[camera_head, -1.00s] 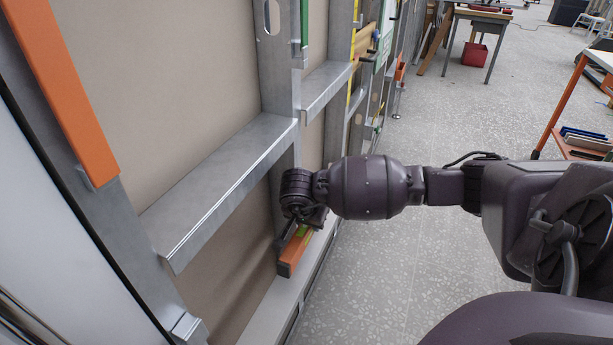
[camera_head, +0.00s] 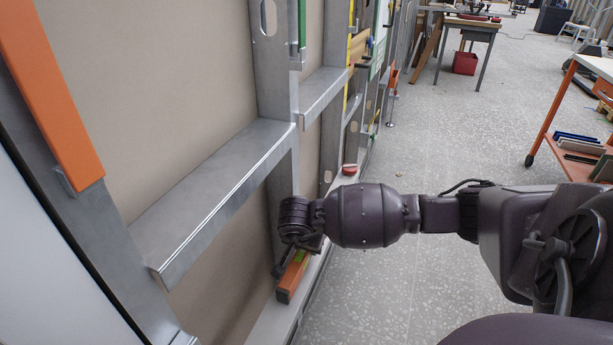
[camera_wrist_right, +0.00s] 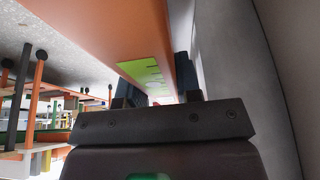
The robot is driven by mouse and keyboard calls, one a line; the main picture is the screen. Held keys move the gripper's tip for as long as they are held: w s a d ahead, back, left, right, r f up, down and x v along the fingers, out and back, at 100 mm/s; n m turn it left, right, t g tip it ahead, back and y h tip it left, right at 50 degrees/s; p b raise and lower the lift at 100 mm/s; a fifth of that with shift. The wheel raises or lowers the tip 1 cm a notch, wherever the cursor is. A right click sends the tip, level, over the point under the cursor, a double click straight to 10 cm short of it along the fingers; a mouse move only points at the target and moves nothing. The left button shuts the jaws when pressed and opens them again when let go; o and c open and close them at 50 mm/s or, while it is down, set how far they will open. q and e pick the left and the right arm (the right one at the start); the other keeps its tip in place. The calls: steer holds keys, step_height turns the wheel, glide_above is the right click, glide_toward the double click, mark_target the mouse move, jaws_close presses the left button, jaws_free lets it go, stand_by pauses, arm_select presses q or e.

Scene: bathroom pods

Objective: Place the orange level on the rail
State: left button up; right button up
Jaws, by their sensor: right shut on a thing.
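The orange level (camera_head: 292,277) is a short orange bar with a bright green patch. My right gripper (camera_head: 301,250) is shut on it, low beside the metal frame, below the horizontal metal rail (camera_head: 222,195). The level is just above or on the pale bottom ledge (camera_head: 274,322); I cannot tell whether they touch. In the right wrist view the level (camera_wrist_right: 110,35) runs away from the jaws, with its yellow-green label facing the camera. The gripper hides part of the level. My left gripper is not in view.
A longer orange bar (camera_head: 50,95) stands against the left metal upright. A small red object (camera_head: 350,170) sits low beyond my wrist. A table (camera_head: 470,27) stands at the back, with an orange-legged cart (camera_head: 558,118) at right. The speckled floor between is clear.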

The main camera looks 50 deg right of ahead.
steer(key=shift+f, duration=0.15)
steer(key=o, duration=1.1)
steer(key=shift+c, duration=0.2)
